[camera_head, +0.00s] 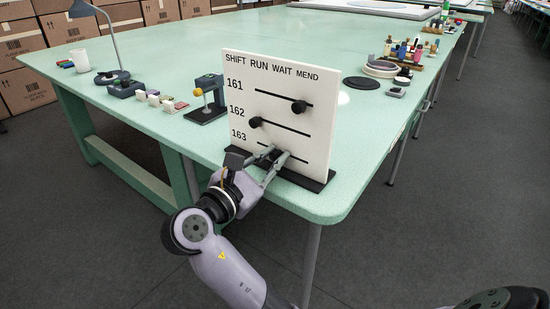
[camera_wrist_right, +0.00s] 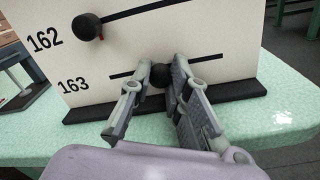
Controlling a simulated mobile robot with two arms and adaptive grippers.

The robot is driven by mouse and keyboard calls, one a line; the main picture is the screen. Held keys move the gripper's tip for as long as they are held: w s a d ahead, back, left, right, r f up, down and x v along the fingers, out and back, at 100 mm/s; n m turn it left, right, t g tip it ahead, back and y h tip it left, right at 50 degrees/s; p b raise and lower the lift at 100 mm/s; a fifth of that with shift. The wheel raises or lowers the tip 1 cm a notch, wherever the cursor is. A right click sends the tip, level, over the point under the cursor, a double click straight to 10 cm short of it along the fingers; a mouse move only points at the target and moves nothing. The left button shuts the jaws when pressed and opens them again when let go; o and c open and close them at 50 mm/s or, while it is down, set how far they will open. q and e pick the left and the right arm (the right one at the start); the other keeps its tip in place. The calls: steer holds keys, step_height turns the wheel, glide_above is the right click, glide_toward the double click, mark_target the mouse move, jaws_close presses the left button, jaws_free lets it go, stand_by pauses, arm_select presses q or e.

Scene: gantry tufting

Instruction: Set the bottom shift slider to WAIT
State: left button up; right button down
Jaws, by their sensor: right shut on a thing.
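The white board (camera_head: 278,95) stands upright in a dark base on the table corner, headed SHIFT, RUN, WAIT, MEND, with rows 161, 162 and 163. The bottom slider's black round knob (camera_wrist_right: 160,75) is on the row 163 slot, near the slot's middle in the right wrist view; its exact column is hard to tell. My right gripper (camera_head: 272,158) is shut on this knob, one finger on each side, and partly hides it in the head view. The right wrist view also shows the fingers (camera_wrist_right: 156,82). My left gripper is not in view.
The row 161 knob (camera_head: 299,107) is toward the right, and the row 162 knob (camera_head: 255,122) is at its slot's left end. A yellow-knobbed device (camera_head: 207,100) stands left of the board. The green table (camera_head: 160,60) holds a lamp, cup and small items.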

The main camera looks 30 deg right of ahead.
mark_target(281, 109)
steer(key=c, duration=1.8)
jaws_free()
step_height(281, 109, up, 10)
steer(key=shift+f, duration=0.1)
